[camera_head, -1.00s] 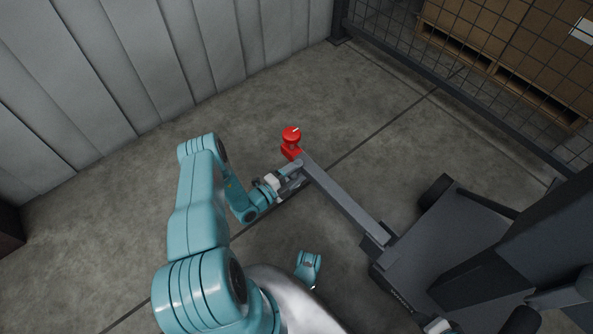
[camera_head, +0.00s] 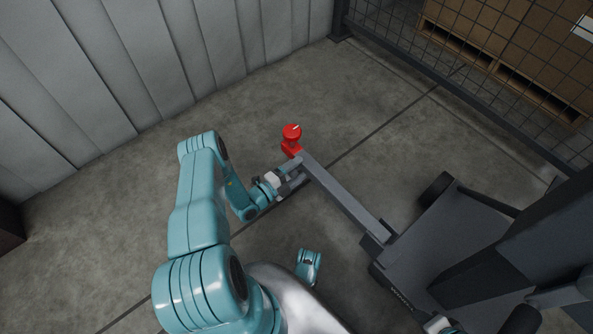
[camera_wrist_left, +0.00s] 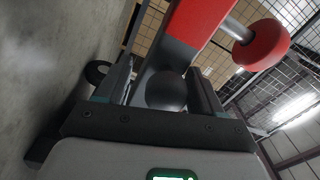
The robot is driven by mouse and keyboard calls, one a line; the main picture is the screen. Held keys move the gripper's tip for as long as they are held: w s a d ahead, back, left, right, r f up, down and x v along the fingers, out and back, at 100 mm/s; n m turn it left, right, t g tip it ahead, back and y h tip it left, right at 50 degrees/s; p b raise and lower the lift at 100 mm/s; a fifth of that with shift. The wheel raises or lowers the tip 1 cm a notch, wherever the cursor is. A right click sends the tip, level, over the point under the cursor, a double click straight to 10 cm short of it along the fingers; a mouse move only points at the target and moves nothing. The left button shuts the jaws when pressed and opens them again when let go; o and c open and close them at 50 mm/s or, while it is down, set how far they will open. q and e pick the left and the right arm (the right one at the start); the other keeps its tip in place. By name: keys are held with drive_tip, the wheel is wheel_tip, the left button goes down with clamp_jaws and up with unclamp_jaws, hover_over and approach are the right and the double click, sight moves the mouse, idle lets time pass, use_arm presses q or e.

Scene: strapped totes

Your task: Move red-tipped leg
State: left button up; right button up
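The red-tipped leg (camera_head: 345,199) is a long grey bar running from a dark grey wheeled base to a red end piece (camera_head: 291,141) with a round red knob on top. My left gripper (camera_head: 294,180) is at the leg's near side, just behind the red end. In the left wrist view, the two dark fingers (camera_wrist_left: 161,84) stand apart, with the grey leg (camera_wrist_left: 166,52) between or just beyond them; whether they press on it is not clear. The red end (camera_wrist_left: 195,20) and knob (camera_wrist_left: 262,45) show at the upper right.
The dark wheeled base (camera_head: 440,255) fills the lower right, with a wheel (camera_head: 436,190) at its far side. A padded grey wall (camera_head: 120,75) is at the upper left. A mesh fence (camera_head: 460,80) with boxes on pallets (camera_head: 510,40) behind it is at the upper right. Concrete floor beyond the red end is clear.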

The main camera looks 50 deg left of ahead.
use_arm(q)
drive_tip(key=shift+s, duration=0.15)
drive_tip(key=shift+s+a, duration=0.1)
drive_tip(key=shift+s, duration=0.25)
drive_tip(key=s+a, duration=0.1)
drive_tip(key=s, duration=1.4)
drive_tip(key=shift+s, duration=0.15)
